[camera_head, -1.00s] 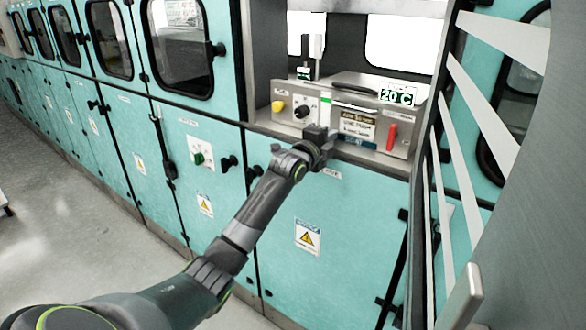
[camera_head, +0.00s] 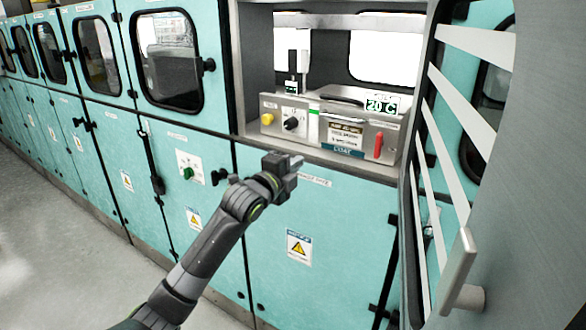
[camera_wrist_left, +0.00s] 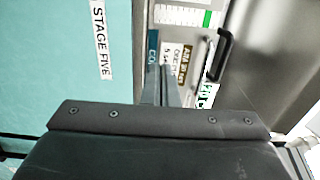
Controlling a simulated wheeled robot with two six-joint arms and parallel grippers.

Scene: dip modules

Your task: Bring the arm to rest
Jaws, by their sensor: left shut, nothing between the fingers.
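My left gripper (camera_head: 296,161) is shut and empty. In the head view it stands in front of the teal cabinet, below and to the left of the steel control box (camera_head: 331,128), apart from it. In the left wrist view its closed fingers (camera_wrist_left: 160,85) point toward the control panel, and the dark gripper body fills the lower part. My left arm (camera_head: 205,250) reaches up from the bottom of the head view. My right gripper is not in view.
The box carries a yellow button (camera_head: 267,119), a black knob (camera_head: 291,124), a red handle (camera_head: 378,146) and a "20 C" display (camera_head: 382,106). An open door with a steel handle (camera_head: 459,270) stands at the right. Grey floor (camera_head: 45,240) is clear at the left.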

